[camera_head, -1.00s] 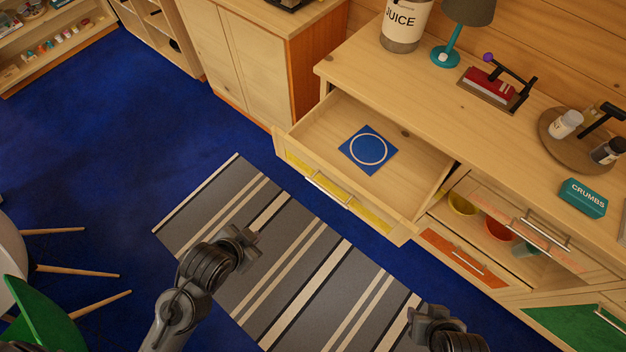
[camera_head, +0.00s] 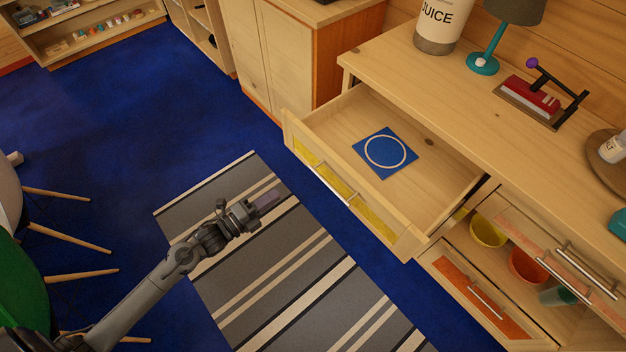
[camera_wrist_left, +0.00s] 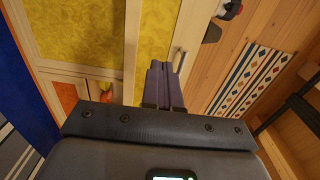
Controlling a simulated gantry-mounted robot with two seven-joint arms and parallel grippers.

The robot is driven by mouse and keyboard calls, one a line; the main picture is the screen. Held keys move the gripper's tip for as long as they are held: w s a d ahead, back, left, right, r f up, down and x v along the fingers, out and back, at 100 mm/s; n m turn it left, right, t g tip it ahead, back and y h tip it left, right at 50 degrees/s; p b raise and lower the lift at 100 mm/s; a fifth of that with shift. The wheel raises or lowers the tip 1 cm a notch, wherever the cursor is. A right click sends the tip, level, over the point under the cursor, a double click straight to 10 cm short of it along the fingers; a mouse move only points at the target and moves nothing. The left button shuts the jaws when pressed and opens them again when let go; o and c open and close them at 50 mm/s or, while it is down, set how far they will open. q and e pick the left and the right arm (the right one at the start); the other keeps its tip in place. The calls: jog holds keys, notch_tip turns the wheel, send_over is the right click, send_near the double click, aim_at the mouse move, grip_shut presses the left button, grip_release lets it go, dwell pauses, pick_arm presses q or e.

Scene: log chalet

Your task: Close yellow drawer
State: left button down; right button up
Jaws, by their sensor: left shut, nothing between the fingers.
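The yellow drawer (camera_head: 375,220) stands pulled out from the wooden cabinet, with yellow panels and a metal bar handle (camera_head: 334,186) on its front. A blue square with a pale ring (camera_head: 385,151) lies inside it. My left gripper (camera_head: 272,199) is shut and empty, in front of and apart from the drawer front, over the striped rug. In the left wrist view its closed fingers (camera_wrist_left: 164,86) point toward yellow panels (camera_wrist_left: 157,35) framed in pale wood. My right gripper is out of view.
Below the drawer, an orange-fronted drawer (camera_head: 470,290) and an open compartment with cups (camera_head: 527,266) show at right. A lamp (camera_head: 491,45), a juice container (camera_head: 440,25) and a red device (camera_head: 530,95) stand on the cabinet top. Chair legs (camera_head: 70,232) show at left.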

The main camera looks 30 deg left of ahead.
pick_arm(q)
jog(key=p+x, duration=0.2)
jog(key=x, duration=1.2)
jog(key=shift+w, duration=0.25)
jog(key=shift+a, duration=0.15)
